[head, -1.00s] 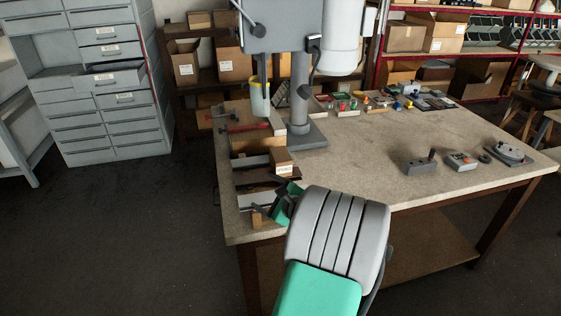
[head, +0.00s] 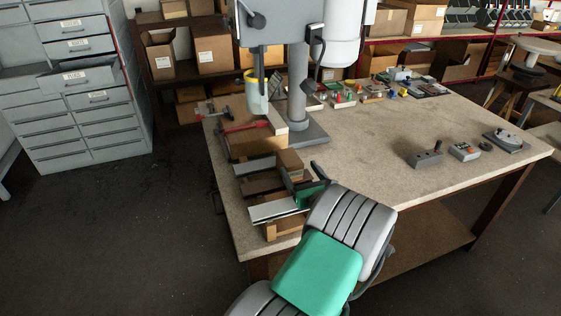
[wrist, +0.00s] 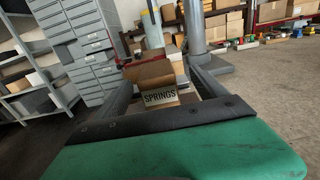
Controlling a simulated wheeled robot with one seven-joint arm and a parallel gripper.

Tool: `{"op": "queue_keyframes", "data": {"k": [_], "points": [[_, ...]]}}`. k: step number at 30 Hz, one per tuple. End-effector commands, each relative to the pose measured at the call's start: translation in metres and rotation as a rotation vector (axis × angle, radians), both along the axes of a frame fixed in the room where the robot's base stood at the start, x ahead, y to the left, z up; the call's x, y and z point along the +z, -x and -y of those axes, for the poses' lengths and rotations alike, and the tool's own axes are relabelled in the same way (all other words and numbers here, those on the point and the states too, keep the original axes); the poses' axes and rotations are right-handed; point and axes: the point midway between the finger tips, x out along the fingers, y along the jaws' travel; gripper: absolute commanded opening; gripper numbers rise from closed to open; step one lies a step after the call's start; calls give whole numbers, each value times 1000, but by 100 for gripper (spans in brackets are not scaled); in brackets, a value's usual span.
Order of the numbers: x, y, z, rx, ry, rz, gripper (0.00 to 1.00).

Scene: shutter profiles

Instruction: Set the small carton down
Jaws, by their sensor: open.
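The small carton (head: 290,158) is brown and sits upright among the profiles near the left side of the workbench. In the wrist view it shows straight ahead, with a white label reading SPRINGS on the carton (wrist: 160,97). My gripper (head: 301,172) is open, with one finger on each side in the wrist view and the carton framed between or just beyond them. In the head view a finger hides part of the carton's near face. I cannot tell whether a finger touches it, nor exactly what lies under it.
Profiles lie along the workbench's left edge: a pale one (head: 278,208), a dark brown one (head: 258,184) and a wooden one (head: 252,146). A drill press column (head: 298,90) stands behind the carton. The middle of the workbench (head: 370,135) is clear.

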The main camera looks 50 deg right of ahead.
Motion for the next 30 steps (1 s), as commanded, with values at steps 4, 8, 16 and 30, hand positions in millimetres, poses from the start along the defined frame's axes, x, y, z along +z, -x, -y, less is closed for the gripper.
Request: {"op": "queue_keyframes", "data": {"k": [4,8,16,30], "points": [[2,-25,5,17,0,-1,82],[6,-46,13,23,3,-1,82],[3,-71,30,18,1,0,82],[3,-69,31,15,2,-1,55]]}}
